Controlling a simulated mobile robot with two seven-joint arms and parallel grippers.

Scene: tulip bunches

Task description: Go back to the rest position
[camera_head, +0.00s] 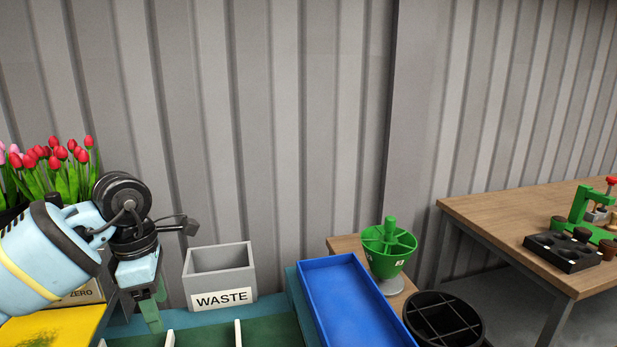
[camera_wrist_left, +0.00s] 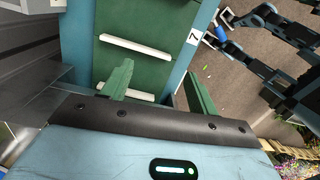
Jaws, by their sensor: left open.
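My left gripper (camera_head: 150,312) hangs fingers-down at the lower left of the head view, left of the waste bin. In the left wrist view its two green fingers (camera_wrist_left: 160,88) stand apart with nothing between them. Below them is a green surface with white dividers (camera_head: 238,333), also seen in the left wrist view (camera_wrist_left: 136,47). The tulips (camera_head: 62,165), red and pink, stand behind my left arm at the left edge. My right gripper does not show clearly in either view.
A grey bin marked WASTE (camera_head: 220,273) stands close to my left gripper. Right of it are a blue tray (camera_head: 350,303), a green pot-like holder (camera_head: 391,250) and a black divided bucket (camera_head: 444,321). A wooden table (camera_head: 500,215) stands at right. A ribbed wall closes the back.

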